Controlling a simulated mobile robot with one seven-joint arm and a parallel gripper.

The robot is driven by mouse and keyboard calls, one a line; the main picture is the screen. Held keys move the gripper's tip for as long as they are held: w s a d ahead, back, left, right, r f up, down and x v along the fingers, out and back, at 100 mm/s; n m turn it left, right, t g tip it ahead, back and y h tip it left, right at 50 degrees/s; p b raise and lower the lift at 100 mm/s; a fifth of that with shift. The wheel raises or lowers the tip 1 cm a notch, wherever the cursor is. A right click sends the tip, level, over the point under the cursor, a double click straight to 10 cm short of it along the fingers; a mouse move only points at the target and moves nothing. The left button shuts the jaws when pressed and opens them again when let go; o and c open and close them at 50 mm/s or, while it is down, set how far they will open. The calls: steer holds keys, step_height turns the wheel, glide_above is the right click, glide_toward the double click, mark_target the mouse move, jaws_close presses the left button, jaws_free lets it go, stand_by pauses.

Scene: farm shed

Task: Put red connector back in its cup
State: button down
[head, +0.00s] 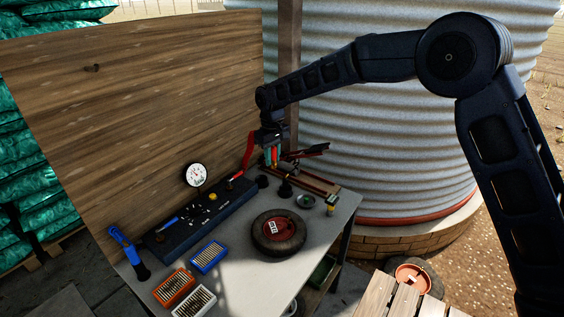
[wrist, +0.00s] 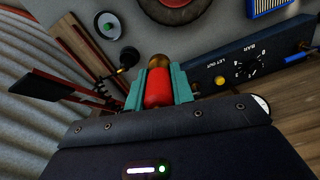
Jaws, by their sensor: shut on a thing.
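My gripper (head: 272,157) is above the back right of the grey bench. In the wrist view its teal jaws (wrist: 159,88) are closed on both sides of the red connector (wrist: 158,90), which has a rounded brass end. The connector also shows as a red strip between the jaws in the head view (head: 274,154). Two small black cup-like pieces stand on the bench below the gripper, one at left (head: 262,181) and one at right (head: 285,190). I cannot tell which is the red connector's cup. The connector appears apart from the bench.
A black panel with knobs (head: 205,215) and a dial gauge (head: 196,175) lie left of the gripper. A wooden wall (head: 140,100) stands behind. Bits fill small boxes (head: 207,257) in front.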

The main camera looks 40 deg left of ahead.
steer(key=shift+w+a+f, duration=1.85)
steer(key=shift+a+f, duration=0.75)
steer(key=shift+f, duration=0.35)
steer(key=shift+w+a+f, duration=1.9)
steer(key=shift+a+f, duration=0.75)
steer(key=shift+f, duration=0.35)
steer(key=shift+w+a+f, duration=1.85)
steer(key=shift+a+f, duration=0.75)
steer(key=shift+f, duration=0.35)
steer(key=shift+f, duration=1.55)
